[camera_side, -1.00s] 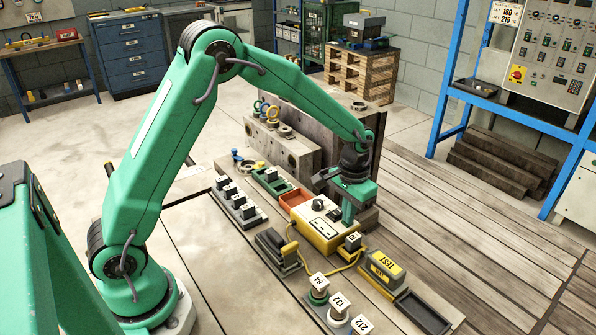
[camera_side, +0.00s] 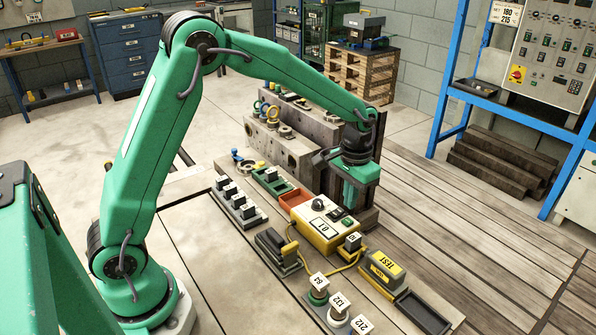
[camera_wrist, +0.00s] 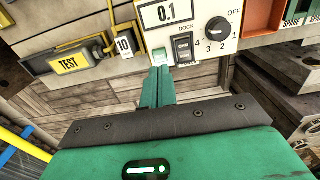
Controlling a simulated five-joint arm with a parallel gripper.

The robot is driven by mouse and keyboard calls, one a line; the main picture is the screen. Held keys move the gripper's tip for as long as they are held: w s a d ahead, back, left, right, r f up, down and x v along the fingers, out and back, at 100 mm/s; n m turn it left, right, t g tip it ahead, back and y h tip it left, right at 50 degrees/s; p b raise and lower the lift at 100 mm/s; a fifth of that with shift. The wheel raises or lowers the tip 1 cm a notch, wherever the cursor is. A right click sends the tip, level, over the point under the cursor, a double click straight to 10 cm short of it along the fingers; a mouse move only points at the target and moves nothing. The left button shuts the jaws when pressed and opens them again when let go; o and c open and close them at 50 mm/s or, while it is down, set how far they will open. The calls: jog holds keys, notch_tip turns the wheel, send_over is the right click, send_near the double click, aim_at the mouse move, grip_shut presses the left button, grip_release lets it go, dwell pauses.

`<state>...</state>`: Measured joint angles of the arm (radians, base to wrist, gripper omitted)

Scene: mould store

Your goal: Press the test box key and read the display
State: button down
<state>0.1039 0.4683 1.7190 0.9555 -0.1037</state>
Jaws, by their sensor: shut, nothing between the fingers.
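The test box (camera_side: 305,230) is yellow with a pale top and stands on the bench in the side view. Its top also shows in the wrist view (camera_wrist: 202,52). The green key (camera_wrist: 159,57) is just ahead of my fingertips in the wrist view. My gripper (camera_side: 349,203) is shut and empty, with its fingertips (camera_wrist: 159,72) close to the key, seemingly above it.
A block labelled TEST (camera_side: 384,268) and a small block marked 10 (camera_side: 352,242) stand near the box, with a yellow cable alongside. Numbered weights (camera_side: 319,288) stand in front. A red tray (camera_side: 294,198) lies behind the box. A heavy mould block (camera_side: 285,145) stands behind.

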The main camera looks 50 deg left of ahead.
jog(key=shift+r, duration=1.2)
jog(key=s+a+r+t, duration=0.3)
jog(key=s+r, duration=0.8)
jog(key=s+a+t, duration=0.2)
jog(key=s, duration=1.1)
jog(key=shift+s+r+t, duration=0.3)
jog(key=shift+s+r, duration=0.05)
jog(key=shift+r, duration=0.1)
dwell(0.8)
